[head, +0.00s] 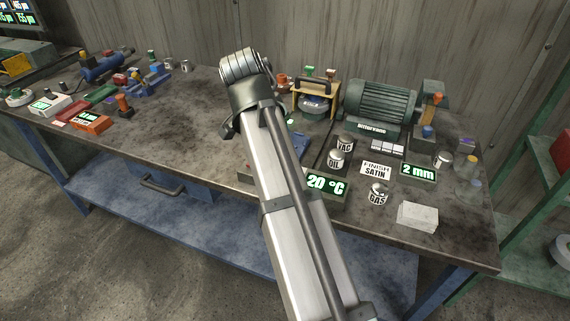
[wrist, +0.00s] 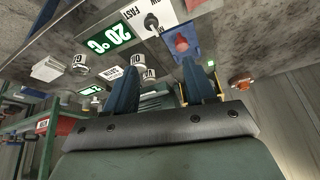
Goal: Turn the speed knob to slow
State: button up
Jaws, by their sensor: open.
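The speed label plate (wrist: 146,17), white with "FAST" and a partly cut "LOW" in black, lies on the bench near the top of the wrist view. A small dark shape (wrist: 153,30) at its edge may be the knob's pointer, but it is too small to tell. My gripper (wrist: 157,75) is open, its two blue fingers apart with nothing held between them. It is apart from the plate, which lies beyond the fingertips. In the head view my arm hides the plate and most of the gripper.
Beside the plate are a green "20 °C" display (wrist: 104,40) and a red-topped knob on a blue base (wrist: 181,43).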

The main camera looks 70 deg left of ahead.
jog(key=shift+h, duration=0.3)
jog(key=x, duration=0.9)
jog(key=s+d+x, duration=0.1)
jog(key=x, duration=0.3)
jog(key=shift+f, duration=0.55)
grip_shut()
